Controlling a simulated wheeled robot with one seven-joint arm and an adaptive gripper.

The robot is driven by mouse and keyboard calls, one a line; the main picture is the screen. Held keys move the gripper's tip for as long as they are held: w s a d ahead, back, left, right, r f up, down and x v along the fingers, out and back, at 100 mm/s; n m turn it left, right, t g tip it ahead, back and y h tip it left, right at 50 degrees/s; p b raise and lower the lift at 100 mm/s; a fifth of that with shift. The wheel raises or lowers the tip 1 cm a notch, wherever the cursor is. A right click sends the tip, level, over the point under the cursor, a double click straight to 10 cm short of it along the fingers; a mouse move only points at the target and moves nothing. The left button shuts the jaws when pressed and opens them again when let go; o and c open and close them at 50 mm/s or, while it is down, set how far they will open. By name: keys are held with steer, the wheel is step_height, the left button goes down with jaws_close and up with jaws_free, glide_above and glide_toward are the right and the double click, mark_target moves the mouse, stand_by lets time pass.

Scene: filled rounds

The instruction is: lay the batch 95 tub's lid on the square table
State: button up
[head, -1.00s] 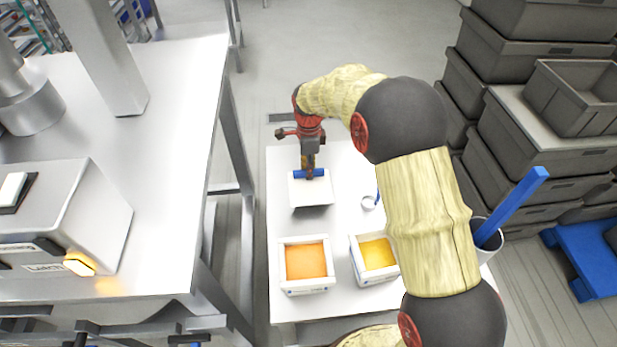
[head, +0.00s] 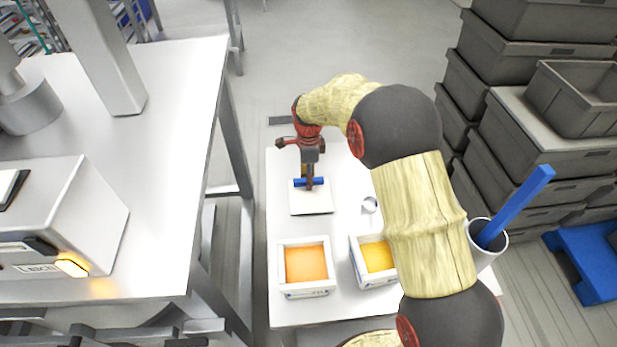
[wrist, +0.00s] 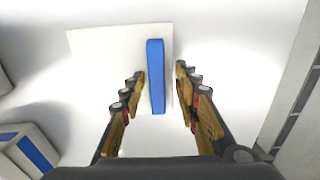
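The lid, a white square plate (head: 311,206) with a blue bar handle (head: 318,183), lies flat on the white table (head: 345,170), behind the two tubs. In the wrist view the blue handle (wrist: 156,85) stands between my fingers, with a gap on each side. My gripper (head: 309,186) is open around the handle, pointing down; its fingertips also show in the wrist view (wrist: 160,70). An open white tub (head: 305,289) with orange filling stands in front of the lid. A second open tub (head: 378,283) with yellow filling is partly hidden by my arm. I cannot read their batch labels.
A small round metal item (head: 370,204) lies right of the lid. A white container (head: 487,250) holding a blue stick stands at the table's right. A steel bench (head: 170,90) with a machine is at left. Stacked grey crates (head: 540,130) stand at right.

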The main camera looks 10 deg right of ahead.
step_height(320, 180, up, 12)
steer(key=p, duration=0.4)
steer(key=s+d+r+n+t, duration=0.2)
steer(key=s+d+r+n, duration=0.3)
steer(key=s+r, duration=0.45)
steer(key=s+d+r+n+t, duration=0.1)
steer(key=s+n, duration=0.3)
steer(key=s, duration=0.4)
steer(key=s+d+r+n+t, duration=0.1)
steer(key=s+d+r+n, duration=0.2)
steer(key=s, duration=0.6)
steer(key=s+d+r+n+t, duration=0.1)
steer(key=s+d+r+n, duration=0.2)
steer(key=s+n, duration=0.3)
steer(key=shift+s+r+t, duration=0.3)
steer(key=shift+s+r, duration=0.1)
steer(key=shift+s, duration=0.8)
